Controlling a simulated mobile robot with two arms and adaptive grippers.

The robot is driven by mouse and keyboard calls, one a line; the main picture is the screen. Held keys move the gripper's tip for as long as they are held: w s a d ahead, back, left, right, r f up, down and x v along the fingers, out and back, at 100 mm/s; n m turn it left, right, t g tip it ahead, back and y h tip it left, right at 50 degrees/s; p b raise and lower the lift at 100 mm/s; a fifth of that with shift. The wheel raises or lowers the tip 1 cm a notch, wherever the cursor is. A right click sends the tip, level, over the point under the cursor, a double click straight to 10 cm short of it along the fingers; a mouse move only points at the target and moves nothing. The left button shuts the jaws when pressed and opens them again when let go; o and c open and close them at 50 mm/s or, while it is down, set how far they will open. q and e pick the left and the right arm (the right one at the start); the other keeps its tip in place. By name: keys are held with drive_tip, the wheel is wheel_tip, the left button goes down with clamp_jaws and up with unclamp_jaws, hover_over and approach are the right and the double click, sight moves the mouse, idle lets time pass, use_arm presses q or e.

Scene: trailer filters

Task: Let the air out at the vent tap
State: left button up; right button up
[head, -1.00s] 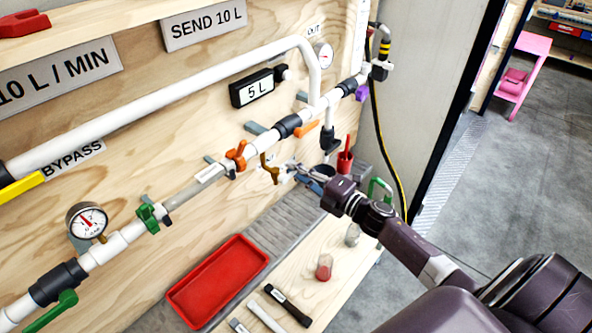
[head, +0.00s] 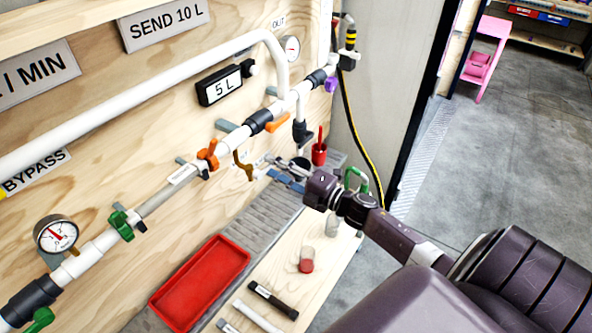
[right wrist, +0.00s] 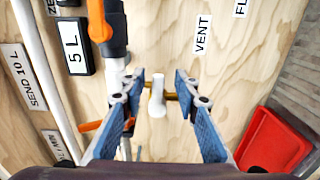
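The brass vent tap (head: 243,167) hangs from the white pipe run on the plywood wall. In the right wrist view a pale stem (right wrist: 157,97) with brass beside it shows between my fingers, below the VENT label (right wrist: 202,34). My right gripper (head: 277,172) is just right of the brass tap in the head view. In the right wrist view its two blue-padded fingers (right wrist: 163,105) are spread, one on each side of the stem, with gaps visible. I cannot tell how the tap is set. My left gripper is not in view.
An orange-handled valve (head: 208,154) sits left of the tap, and another orange lever (head: 277,123) is above right. A 5 L display (head: 220,86) is above. The pipes and wall close off the far side.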

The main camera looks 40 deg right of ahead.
drive_tip(key=v, duration=1)
drive_tip(key=s+d+f+m+g+h+b, duration=0.15)
drive_tip(key=s+f+m, duration=0.25)
drive_tip(key=f, duration=0.7)
drive_tip(key=s+f+m+g+h, duration=0.2)
drive_tip(key=s+f+m+h, duration=0.15)
drive_tip(key=f, duration=0.75)
drive_tip(key=s+d+f+m+g+h+b, duration=0.1)
drive_tip(key=s+f+m+g, duration=0.3)
drive_tip(key=f, duration=0.8)
drive_tip(key=s+a+f+m+g+b, duration=0.1)
drive_tip(key=s+a+f+m+g, duration=0.2)
drive_tip(key=s+f, duration=0.5)
drive_tip(key=s+a+f+m+g, duration=0.1)
drive_tip(key=s+a+f+m, duration=0.1)
drive_tip(key=s+a+f, duration=0.5)
drive_tip(key=s+a+f+m+g, duration=0.1)
drive_tip(key=s+a+f, duration=0.1)
drive_tip(key=s, duration=0.3)
drive_tip(key=s+a+f+g, duration=0.2)
drive_tip(key=s+f, duration=0.1)
drive_tip(key=s, duration=0.2)
drive_tip(key=s+a+f+m+g+b, duration=0.1)
drive_tip(key=s+a+f, duration=0.1)
drive_tip(key=s, duration=0.4)
drive_tip(key=shift+a+f+m, duration=0.15)
drive_tip(key=shift+f+m, duration=0.2)
drive_tip(key=shift+f, duration=0.4)
